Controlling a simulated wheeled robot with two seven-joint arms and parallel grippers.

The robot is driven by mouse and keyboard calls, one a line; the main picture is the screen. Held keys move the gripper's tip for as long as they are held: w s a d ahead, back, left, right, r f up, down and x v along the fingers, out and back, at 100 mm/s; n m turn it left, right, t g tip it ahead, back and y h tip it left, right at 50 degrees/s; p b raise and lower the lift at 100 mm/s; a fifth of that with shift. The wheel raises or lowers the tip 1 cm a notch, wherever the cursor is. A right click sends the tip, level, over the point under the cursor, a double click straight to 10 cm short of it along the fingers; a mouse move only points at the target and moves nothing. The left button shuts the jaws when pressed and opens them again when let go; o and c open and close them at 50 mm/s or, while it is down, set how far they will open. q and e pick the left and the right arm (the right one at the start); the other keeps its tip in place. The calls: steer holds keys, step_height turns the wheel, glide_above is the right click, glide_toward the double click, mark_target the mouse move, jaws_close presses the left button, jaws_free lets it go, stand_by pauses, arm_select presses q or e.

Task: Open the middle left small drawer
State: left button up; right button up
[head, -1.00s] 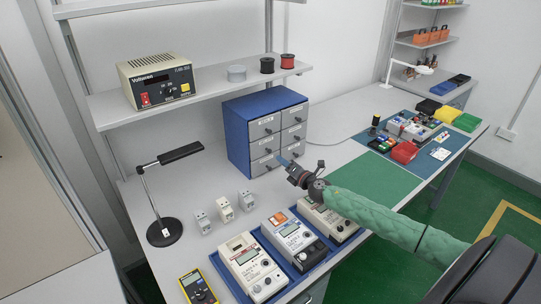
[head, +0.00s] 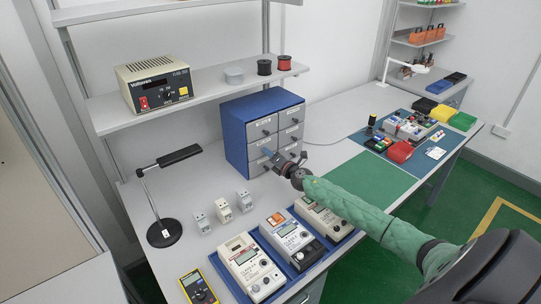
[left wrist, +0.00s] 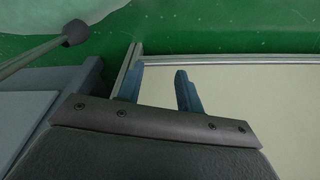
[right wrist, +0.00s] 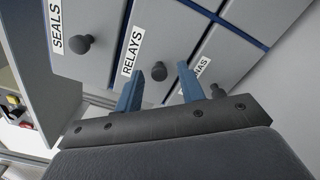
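The blue cabinet (head: 234,134) stands on the bench with grey drawers in two columns of three. The middle left drawer (head: 257,149) looks shut; my right gripper partly covers its lower right. In the right wrist view its face carries the label RELAYS (right wrist: 131,51) and a dark round knob (right wrist: 158,71). My right gripper (head: 284,157) is open in front of the cabinet. Its blue fingertips (right wrist: 161,73) lie on either side of the knob in that view; contact cannot be told. My left gripper (left wrist: 159,77) is open and empty, away from the cabinet.
The SEALS drawer knob (right wrist: 83,43) is close to my right gripper. Meters (head: 252,264) stand in blue trays below my right arm. A desk lamp (head: 165,231) is at the left. A shelf (head: 215,92) hangs above. The green mat (head: 372,177) is clear.

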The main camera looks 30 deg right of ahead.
steer(key=shift+c, duration=0.5)
jaws_close()
arm_select(q)
steer(key=shift+w, duration=0.1)
arm_select(e)
steer(key=shift+s, duration=0.1)
